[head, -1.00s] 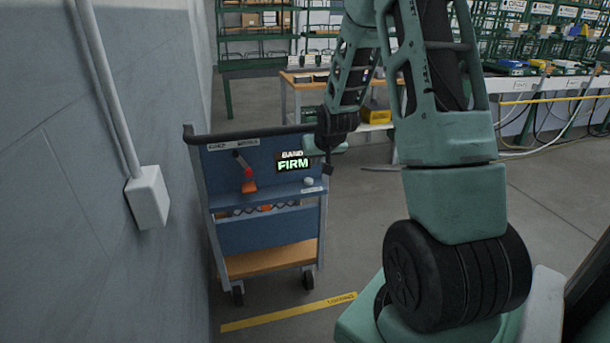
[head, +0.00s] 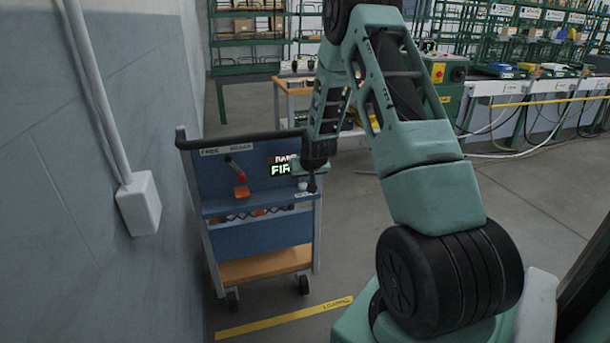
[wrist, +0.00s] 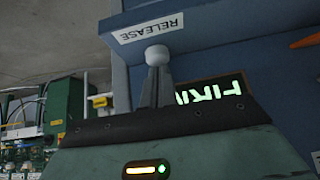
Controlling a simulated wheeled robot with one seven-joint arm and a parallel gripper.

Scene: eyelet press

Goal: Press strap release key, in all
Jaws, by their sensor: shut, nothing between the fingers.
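The release key is a small white round knob (wrist: 158,54) in the wrist view, beside a white label (wrist: 147,28) reading RELEASE. In the head view it sits on the ledge at the right of the blue cart (head: 262,232), partly hidden by my gripper. My gripper (wrist: 156,76) is shut and empty, its fingertips lined up with the knob. Whether they touch it, I cannot tell. In the head view my gripper (head: 312,186) is at the cart's right side.
A red-handled lever (head: 236,172) with an orange block is on the cart's panel at left. A grey wall with a conduit box (head: 139,205) stands close to the cart's left. A yellow floor line (head: 283,318) lies before the cart. The floor to the right is open.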

